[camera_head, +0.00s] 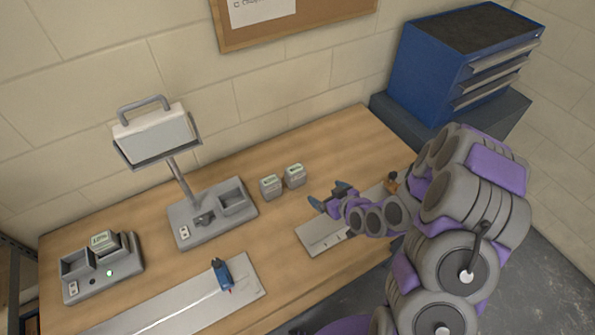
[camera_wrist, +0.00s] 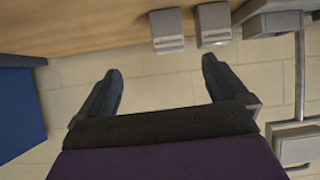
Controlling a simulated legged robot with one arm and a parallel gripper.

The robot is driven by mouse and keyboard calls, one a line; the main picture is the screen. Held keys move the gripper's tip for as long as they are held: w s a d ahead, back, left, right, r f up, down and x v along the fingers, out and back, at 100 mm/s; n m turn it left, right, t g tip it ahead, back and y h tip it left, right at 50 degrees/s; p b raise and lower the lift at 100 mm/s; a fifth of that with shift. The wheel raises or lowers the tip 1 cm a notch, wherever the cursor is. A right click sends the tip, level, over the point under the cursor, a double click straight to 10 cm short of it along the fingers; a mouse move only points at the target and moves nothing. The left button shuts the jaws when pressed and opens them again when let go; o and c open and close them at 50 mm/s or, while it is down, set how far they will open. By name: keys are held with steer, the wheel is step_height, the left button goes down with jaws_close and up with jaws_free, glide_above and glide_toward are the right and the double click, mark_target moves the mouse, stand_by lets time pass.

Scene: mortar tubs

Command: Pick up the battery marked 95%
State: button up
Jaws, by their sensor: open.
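Two small grey batteries with pale green-lit displays, a left one (camera_head: 271,187) and a right one (camera_head: 294,176), stand side by side on the wooden workbench (camera_head: 330,137). They show in the wrist view near the top edge, one here (camera_wrist: 167,32) and one here (camera_wrist: 213,26). A third battery (camera_head: 104,241) sits in the right slot of a grey charger (camera_head: 92,285) at the left. The display figures are too small to read, so I cannot tell which is 95%. My gripper (camera_head: 328,195) is open and empty, to the right of the pair and apart from it; its fingers also show in the wrist view (camera_wrist: 160,66).
A grey lamp-like device (camera_head: 187,222) stands left of the pair. A blue tool (camera_head: 222,274) lies on a long metal strip (camera_head: 180,311) in front. A light plate (camera_head: 322,236) lies below my gripper. A blue drawer cabinet (camera_head: 432,77) is at the back right.

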steer(key=t+b, duration=0.2)
steer(key=b, duration=0.9)
glide_toward(299, 173)
steer(key=shift+m+y, duration=0.3)
steer(key=shift+y, duration=0.2)
steer(key=b+x, duration=0.1)
steer(key=x, duration=0.6)
steer(key=shift+w+d, duration=0.1)
steer(key=shift+w, duration=0.2)
steer(key=shift+w+a+f, duration=0.3)
steer(key=shift+a+f, duration=0.05)
steer(key=x, duration=0.1)
steer(key=b+x, duration=0.1)
steer(key=x, duration=0.1)
steer(key=shift+w+f, duration=0.1)
steer(key=shift+f, duration=0.25)
steer(key=shift+w+a, duration=0.25)
steer(key=shift+w, duration=0.2)
